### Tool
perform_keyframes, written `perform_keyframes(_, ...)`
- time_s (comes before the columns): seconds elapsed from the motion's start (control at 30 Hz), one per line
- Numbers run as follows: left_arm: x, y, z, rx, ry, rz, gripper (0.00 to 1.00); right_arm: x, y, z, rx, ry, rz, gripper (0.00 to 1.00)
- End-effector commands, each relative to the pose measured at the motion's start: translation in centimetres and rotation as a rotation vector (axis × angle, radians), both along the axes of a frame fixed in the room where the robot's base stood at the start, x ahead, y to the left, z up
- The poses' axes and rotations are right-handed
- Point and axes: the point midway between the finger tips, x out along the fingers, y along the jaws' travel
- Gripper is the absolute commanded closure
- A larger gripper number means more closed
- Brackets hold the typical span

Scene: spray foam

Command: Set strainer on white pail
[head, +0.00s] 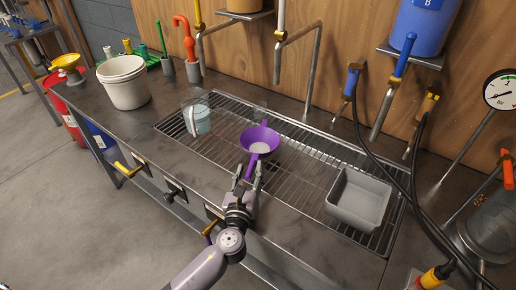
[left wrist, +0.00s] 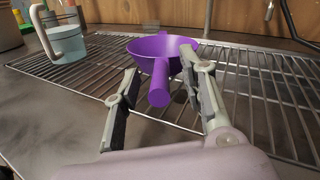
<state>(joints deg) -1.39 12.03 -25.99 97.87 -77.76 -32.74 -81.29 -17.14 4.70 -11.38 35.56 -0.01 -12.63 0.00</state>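A purple strainer (head: 259,139) with a pale inner mesh rests on the metal drain grate, its handle toward me. In the left wrist view the purple strainer (left wrist: 150,47) shows its round handle end-on between my fingers. My left gripper (head: 249,178) is open, with one finger on each side of the handle. In the left wrist view the left gripper (left wrist: 159,76) has a gap left of the handle; the right finger is close to it, and contact cannot be told. The white pail (head: 125,88) stands upright on the counter at the back left. My right gripper is not in view.
A clear measuring jug (head: 200,121) stands on the grate (head: 290,180) between pail and strainer. A grey basin (head: 358,198) sits right of the strainer. Metal taps and pipes rise behind the grate. A yellow funnel (head: 67,63) is left of the pail. Bare counter lies right of the pail.

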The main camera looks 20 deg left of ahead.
Motion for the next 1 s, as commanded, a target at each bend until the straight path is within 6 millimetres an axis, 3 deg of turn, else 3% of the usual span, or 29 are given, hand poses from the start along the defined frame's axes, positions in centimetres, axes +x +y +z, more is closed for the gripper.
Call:
perform_keyframes(0.23,3.6,0.4,0.0,0.000,-0.003,0.002,0.62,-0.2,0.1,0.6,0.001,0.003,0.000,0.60)
perform_keyframes(0.53,4.0,0.4,-0.1,0.000,-0.001,0.000,0.62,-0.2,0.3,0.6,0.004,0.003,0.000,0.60)
perform_keyframes(1.0,3.9,0.4,-0.1,0.000,-0.001,0.000,0.94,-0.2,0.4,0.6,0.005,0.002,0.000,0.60)
